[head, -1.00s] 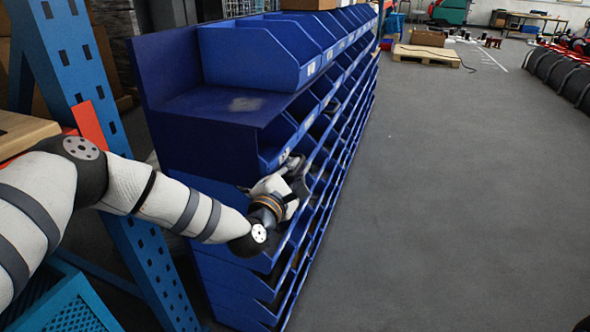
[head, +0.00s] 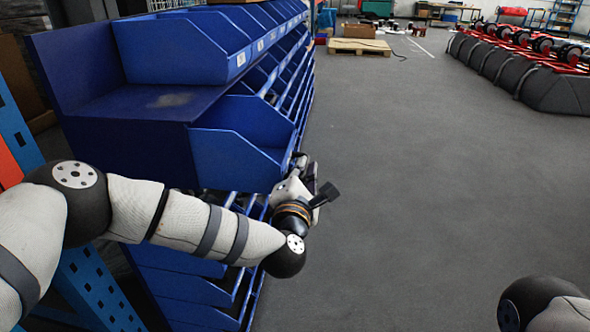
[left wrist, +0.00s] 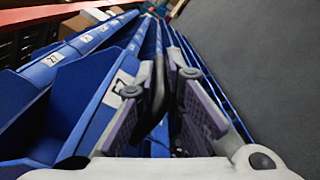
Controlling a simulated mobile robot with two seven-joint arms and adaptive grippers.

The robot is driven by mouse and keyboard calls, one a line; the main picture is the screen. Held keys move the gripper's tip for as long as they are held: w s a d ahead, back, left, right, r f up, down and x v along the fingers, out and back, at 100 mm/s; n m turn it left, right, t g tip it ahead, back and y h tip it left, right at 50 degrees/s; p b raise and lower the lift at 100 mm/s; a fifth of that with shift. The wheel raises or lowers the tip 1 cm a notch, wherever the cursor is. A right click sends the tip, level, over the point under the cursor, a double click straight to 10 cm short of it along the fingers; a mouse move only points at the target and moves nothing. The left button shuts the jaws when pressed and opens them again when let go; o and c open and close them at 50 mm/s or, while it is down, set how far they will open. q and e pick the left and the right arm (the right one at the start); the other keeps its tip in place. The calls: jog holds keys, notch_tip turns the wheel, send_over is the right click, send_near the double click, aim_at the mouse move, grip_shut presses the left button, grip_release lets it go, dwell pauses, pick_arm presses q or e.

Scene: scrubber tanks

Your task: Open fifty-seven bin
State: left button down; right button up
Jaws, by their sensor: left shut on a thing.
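A blue bin (head: 238,150) juts out from the blue bin rack in the head view, below the rack's top ledge. Its inside shows from above. My right gripper is out of view; only part of my right arm shows at the bottom right.
The blue rack (head: 118,145) holds rows of other bins, with a large open bin (head: 180,50) on top. Grey floor (head: 420,180) to the right is free. A wooden pallet (head: 360,46) lies farther back. Red and black equipment (head: 560,85) stands at the far right.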

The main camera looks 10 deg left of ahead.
pick_arm(q)
jog(key=shift+f, duration=0.1)
jog(key=c, duration=1.7)
grip_release()
jog(key=shift+s, duration=0.15)
jog(key=shift+o, duration=0.2)
jog(key=s, duration=1.1)
jog(key=shift+s+a, duration=0.35)
jog(key=shift+s, duration=0.05)
